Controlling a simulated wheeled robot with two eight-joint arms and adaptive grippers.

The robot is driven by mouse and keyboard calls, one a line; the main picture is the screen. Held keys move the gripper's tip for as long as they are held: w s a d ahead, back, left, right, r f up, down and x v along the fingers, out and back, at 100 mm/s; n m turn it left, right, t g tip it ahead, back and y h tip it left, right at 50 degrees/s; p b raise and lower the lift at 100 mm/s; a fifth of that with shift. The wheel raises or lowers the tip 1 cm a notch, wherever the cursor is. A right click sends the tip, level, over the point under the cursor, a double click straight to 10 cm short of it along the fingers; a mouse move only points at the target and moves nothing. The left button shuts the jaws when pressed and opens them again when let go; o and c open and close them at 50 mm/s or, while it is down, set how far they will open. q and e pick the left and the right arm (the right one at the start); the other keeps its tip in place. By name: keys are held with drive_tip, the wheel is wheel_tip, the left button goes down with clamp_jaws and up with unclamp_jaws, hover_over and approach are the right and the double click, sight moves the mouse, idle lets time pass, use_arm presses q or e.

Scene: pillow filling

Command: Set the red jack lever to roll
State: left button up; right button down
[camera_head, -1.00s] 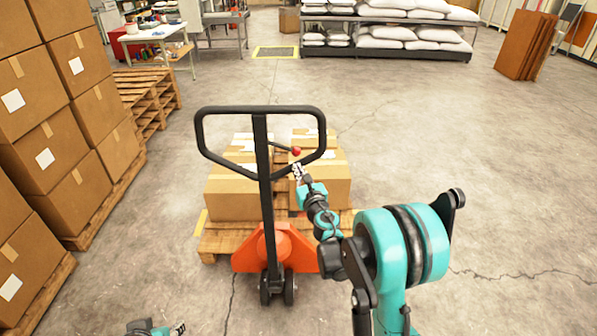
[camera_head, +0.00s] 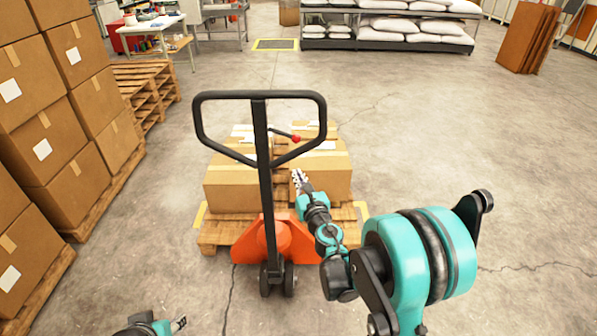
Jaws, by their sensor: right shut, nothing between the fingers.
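The red jack lever knob (camera_head: 296,139) sits at the end of a thin dark rod inside the loop of the black pallet-jack handle (camera_head: 262,150). The rod slopes slightly down to the right from the handle's shaft. The orange jack base (camera_head: 285,240) stands on the floor below. My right gripper (camera_head: 297,174) is shut and empty, just below the handle loop and apart from the red knob. My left gripper (camera_head: 181,322) is at the bottom left edge, far from the lever; its fingers are too small to read.
Cardboard boxes (camera_head: 232,188) sit on a wooden pallet (camera_head: 220,235) behind the jack. Stacked boxes (camera_head: 60,130) fill the left side. A shelf with white sacks (camera_head: 400,42) stands at the back.

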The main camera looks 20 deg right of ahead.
drive_tip(key=s+a, duration=0.1)
drive_tip(key=s, duration=0.5)
drive_tip(key=shift+a, duration=0.3)
